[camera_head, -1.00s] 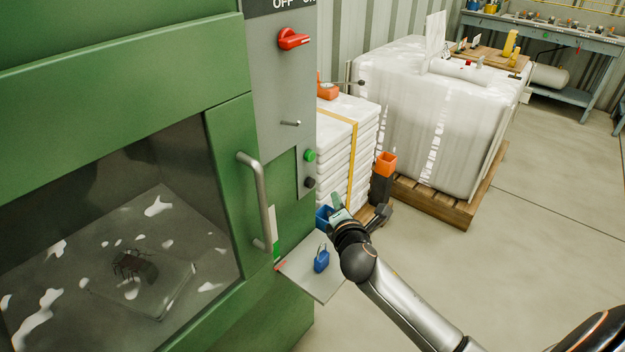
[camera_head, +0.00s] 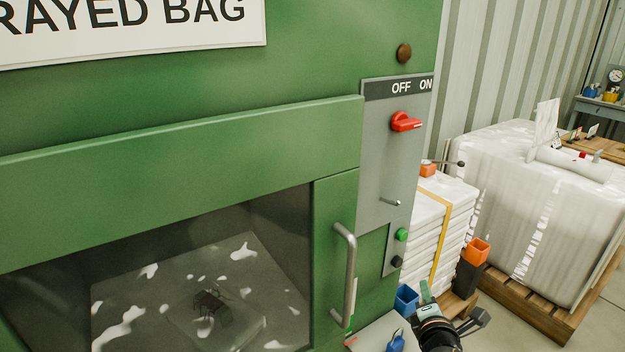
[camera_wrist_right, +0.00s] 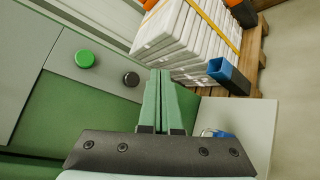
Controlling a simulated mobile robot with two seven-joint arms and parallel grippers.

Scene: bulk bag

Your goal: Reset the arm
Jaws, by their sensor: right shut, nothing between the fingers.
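My right gripper (camera_wrist_right: 163,98) is shut and empty in the right wrist view, its two green fingers side by side. In the head view my right gripper (camera_head: 425,291) is low at the right of the green cabinet, near the small shelf. A blue padlock (camera_head: 396,341) is at the head view's bottom edge, on the shelf; it shows partly behind the gripper in the right wrist view (camera_wrist_right: 220,134). A blue open-topped holder (camera_head: 405,299) is just left of the gripper's fingers. My left gripper is not in view.
The green cabinet (camera_head: 200,150) with its window and handle (camera_head: 345,275) fills the left. Its panel has a red switch (camera_head: 405,122), a green button (camera_head: 401,234) and a black button. Stacked white bags (camera_head: 430,215) and a wrapped bulk bag (camera_head: 540,200) stand on pallets at right.

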